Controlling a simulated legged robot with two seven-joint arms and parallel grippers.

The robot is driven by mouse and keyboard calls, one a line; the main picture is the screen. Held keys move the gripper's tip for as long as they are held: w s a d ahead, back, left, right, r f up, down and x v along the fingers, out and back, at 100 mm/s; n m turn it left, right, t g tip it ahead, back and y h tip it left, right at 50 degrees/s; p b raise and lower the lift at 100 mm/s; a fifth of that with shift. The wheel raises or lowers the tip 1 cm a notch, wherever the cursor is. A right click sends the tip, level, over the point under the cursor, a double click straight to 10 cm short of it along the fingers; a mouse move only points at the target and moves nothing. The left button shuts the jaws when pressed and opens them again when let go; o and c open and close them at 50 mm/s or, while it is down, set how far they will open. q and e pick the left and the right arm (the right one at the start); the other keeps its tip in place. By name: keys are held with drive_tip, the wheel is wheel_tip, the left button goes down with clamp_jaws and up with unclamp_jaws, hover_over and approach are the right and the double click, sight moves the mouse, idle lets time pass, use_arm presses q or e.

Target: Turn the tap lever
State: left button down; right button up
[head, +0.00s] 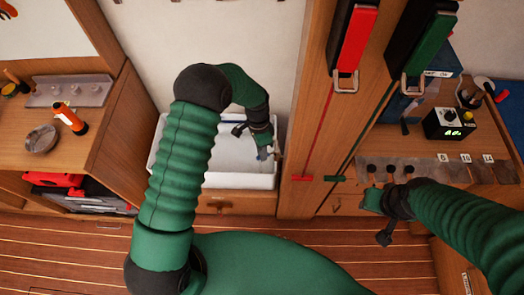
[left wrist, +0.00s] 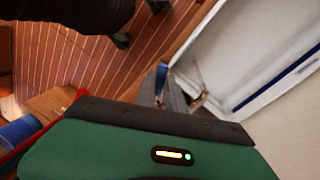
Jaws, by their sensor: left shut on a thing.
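The white sink basin (head: 228,181) stands against the wall in the middle of the head view. My left gripper (head: 267,153) reaches down over its right side and is shut on the tap lever. Only a small part of the tap shows beside the fingers, and my gripper covers most of it. In the left wrist view, a small blue piece (left wrist: 161,77), seemingly the lever's end, shows beside my grey finger (left wrist: 176,95). My right gripper (head: 373,199) hangs in front of the right-hand counter, apart from the tap; its jaw gap is unclear.
A wooden post (head: 318,120) with red and green lines stands right of the sink. A digital box (head: 449,123) sits on the right counter. On the left counter are an orange-and-black bottle (head: 69,118) and a round metal dish (head: 41,141). The striped wooden floor is clear.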

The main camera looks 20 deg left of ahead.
use_arm(q)
drive_tip(key=shift+a, duration=0.1)
drive_tip(key=w+m, duration=0.1)
drive_tip(key=m, duration=0.1)
drive_tip(key=w+a+m+y, duration=0.1)
drive_tip(key=m, duration=0.2)
drive_tip(key=shift+w+b, duration=0.15)
drive_tip(key=shift+b, duration=0.2)
drive_tip(key=c, duration=1.4)
unclamp_jaws()
drive_tip(key=w+r, duration=0.3)
drive_tip(key=r, duration=1.3)
drive_tip(key=shift+w+a+r, duration=0.2)
drive_tip(key=shift+a, duration=0.25)
